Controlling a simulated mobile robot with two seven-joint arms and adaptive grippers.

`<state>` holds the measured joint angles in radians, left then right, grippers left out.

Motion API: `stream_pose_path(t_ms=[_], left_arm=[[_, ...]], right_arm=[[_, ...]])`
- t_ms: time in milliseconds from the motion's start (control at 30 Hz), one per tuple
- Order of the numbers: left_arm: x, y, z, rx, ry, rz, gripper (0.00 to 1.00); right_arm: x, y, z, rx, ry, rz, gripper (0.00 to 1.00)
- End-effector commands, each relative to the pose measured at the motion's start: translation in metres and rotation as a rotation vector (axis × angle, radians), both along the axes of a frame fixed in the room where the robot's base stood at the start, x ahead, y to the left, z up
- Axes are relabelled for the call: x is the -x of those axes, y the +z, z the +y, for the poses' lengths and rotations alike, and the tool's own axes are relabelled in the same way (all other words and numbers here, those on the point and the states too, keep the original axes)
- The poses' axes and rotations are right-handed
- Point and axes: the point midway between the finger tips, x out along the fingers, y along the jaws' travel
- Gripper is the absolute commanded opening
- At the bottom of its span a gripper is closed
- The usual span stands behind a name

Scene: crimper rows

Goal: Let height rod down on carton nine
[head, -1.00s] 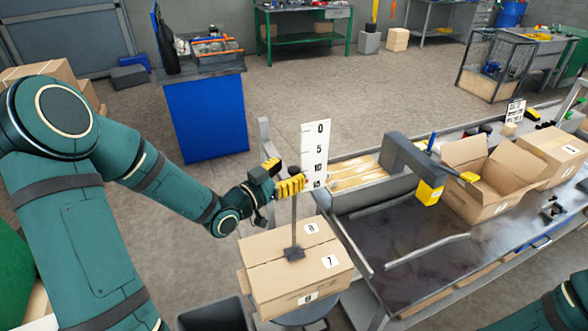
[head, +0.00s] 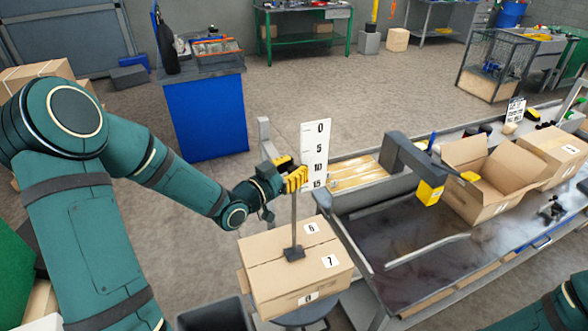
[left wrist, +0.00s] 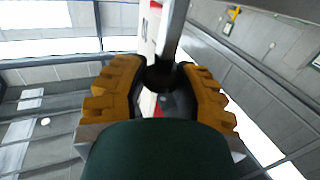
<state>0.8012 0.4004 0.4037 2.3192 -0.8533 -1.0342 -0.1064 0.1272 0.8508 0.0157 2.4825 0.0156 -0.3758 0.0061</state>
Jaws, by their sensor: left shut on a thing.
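The height rod (head: 294,225) is a thin grey upright rod with a dark square foot. The foot appears to be on top of a closed brown carton (head: 262,272); I cannot tell whether it touches or hovers slightly. Labels on the carton look like 6 and 7, with another on its front that I cannot read. My left gripper (head: 294,179) has yellow fingers shut on the top of the rod. In the left wrist view the fingers (left wrist: 160,76) close around a dark round knob, with a grey bar beyond. My right gripper is out of view.
A white scale board (head: 315,150) marked 0, 5, 10, 15 stands just behind the rod. The dark bench top (head: 400,240) lies to the right, with an open carton (head: 488,190) on it. A dark bin (head: 212,314) stands at the carton's front left.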

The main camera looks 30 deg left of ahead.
Motion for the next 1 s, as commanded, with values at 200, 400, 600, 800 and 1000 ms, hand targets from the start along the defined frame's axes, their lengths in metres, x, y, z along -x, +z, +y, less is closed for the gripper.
stream_pose_path(t_ms=[200, 400, 600, 800, 1000], left_arm=[[0.0, -0.006, 0.0, 0.003, 0.001, 0.003, 0.0], [0.0, -0.004, 0.0, 0.003, 0.001, 0.003, 0.36], [0.0, -0.004, 0.0, 0.003, 0.001, 0.002, 0.6], [0.001, -0.004, 0.001, 0.002, 0.001, 0.002, 0.6], [0.019, -0.004, 0.008, -0.001, 0.003, 0.003, 0.6]], right_arm=[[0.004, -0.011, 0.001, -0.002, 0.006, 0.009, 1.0], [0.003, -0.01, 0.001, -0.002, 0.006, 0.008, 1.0], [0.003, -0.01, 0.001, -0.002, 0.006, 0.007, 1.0], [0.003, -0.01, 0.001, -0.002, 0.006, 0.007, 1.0], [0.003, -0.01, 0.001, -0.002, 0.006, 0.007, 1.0]])
